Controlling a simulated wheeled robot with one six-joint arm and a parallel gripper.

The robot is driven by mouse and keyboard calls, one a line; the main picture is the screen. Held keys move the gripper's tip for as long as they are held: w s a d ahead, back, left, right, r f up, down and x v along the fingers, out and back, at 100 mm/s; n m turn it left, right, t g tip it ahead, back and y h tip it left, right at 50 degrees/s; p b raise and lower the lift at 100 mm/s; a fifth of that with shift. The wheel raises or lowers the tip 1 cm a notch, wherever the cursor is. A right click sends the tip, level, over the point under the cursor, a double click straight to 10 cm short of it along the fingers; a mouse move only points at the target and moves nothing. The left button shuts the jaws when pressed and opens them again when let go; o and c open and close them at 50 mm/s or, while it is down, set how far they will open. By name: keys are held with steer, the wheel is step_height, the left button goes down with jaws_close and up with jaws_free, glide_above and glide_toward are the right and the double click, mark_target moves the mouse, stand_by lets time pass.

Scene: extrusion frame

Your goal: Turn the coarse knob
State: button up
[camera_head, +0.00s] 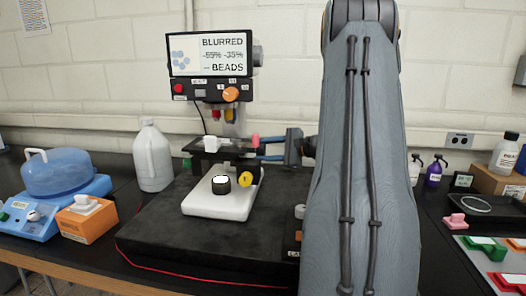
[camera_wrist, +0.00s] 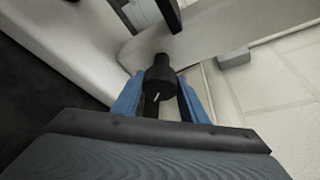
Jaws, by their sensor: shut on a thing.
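The microscope's white base (camera_head: 215,205) stands on a black mat, with a dark stage (camera_head: 212,146) above it. Its screen (camera_head: 210,55) reads "BLURRED", "-55% -35%" and "BEADS". My gripper (camera_head: 262,148) reaches in from the right beside the stage, its blue fingers pointing left. In the wrist view my gripper (camera_wrist: 160,80) is shut on a black knob (camera_wrist: 161,83), one blue finger on each side. I take this for the coarse knob; its label is not readable. A pink part (camera_head: 255,141) and a yellow knob (camera_head: 244,179) show close to the fingertips in the head view.
A white jug (camera_head: 152,158) stands left of the microscope, with a blue device (camera_head: 60,190) and orange box (camera_head: 87,218) further left. My arm hides much of the right bench. Bottles (camera_head: 434,171) and coloured trays (camera_head: 490,250) stand beyond it.

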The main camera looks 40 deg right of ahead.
steer(key=m+g+y+p, duration=0.1)
steer(key=m+p, duration=0.2)
steer(key=shift+r+g, duration=0.1)
steer(key=shift+g, duration=0.3)
steer(key=shift+m+g+y+p, duration=0.5)
steer(key=shift+m+g+p, duration=0.1)
steer(key=shift+m+p, duration=0.6)
steer(key=o, duration=1)
steer(key=shift+s+d, duration=0.1)
steer(key=shift+b+v, duration=1.4)
steer(key=shift+v, duration=2.4)
